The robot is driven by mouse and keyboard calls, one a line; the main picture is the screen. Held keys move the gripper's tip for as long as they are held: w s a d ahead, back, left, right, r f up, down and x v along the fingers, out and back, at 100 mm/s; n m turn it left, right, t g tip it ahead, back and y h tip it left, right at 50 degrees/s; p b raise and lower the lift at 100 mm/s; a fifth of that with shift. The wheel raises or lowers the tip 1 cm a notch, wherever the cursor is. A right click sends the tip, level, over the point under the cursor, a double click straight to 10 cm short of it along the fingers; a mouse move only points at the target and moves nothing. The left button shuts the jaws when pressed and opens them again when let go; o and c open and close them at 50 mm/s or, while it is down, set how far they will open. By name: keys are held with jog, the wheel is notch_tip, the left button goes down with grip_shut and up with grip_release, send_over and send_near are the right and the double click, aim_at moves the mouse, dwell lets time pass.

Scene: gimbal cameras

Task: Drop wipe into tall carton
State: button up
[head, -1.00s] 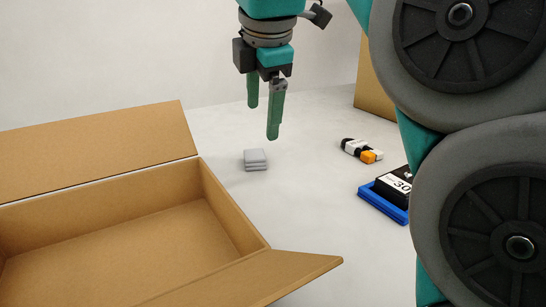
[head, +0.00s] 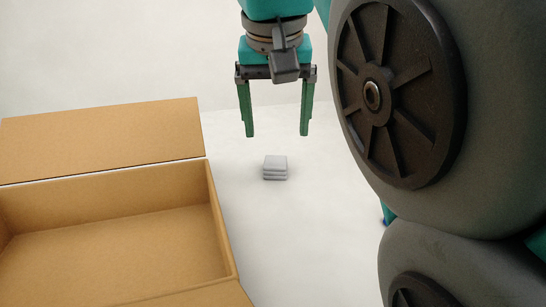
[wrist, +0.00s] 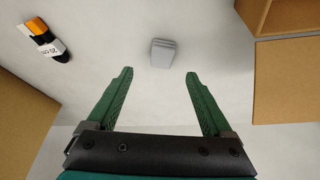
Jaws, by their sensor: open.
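The wipe is a small grey folded stack (head: 275,167) lying on the pale floor, right of the open carton in the head view. It also shows in the wrist view (wrist: 162,53), ahead of the fingertips and between their lines. My gripper (head: 277,134) is open and empty above the wipe, with its two green fingers spread either side; it also shows in the wrist view (wrist: 158,73). A large open cardboard carton (head: 226,225) with its flaps folded out stands at the left and looks empty inside. I cannot tell whether this is the tall carton.
In the wrist view, a black, white and orange object (wrist: 48,42) lies at upper left. A cardboard surface (wrist: 22,120) fills the left edge, and a carton (wrist: 262,18) with its flap is at right. The floor around the wipe is clear.

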aim_at(276, 163)
jog(key=shift+m, duration=0.5)
jog(key=shift+s+a+b+x, duration=0.1)
jog(key=shift+b+x, duration=0.1)
jog(key=shift+x, duration=1.8)
jog(key=shift+s+a+b+x, duration=0.1)
jog(key=shift+b+x, duration=0.1)
jog(key=shift+x, duration=1.75)
grip_shut()
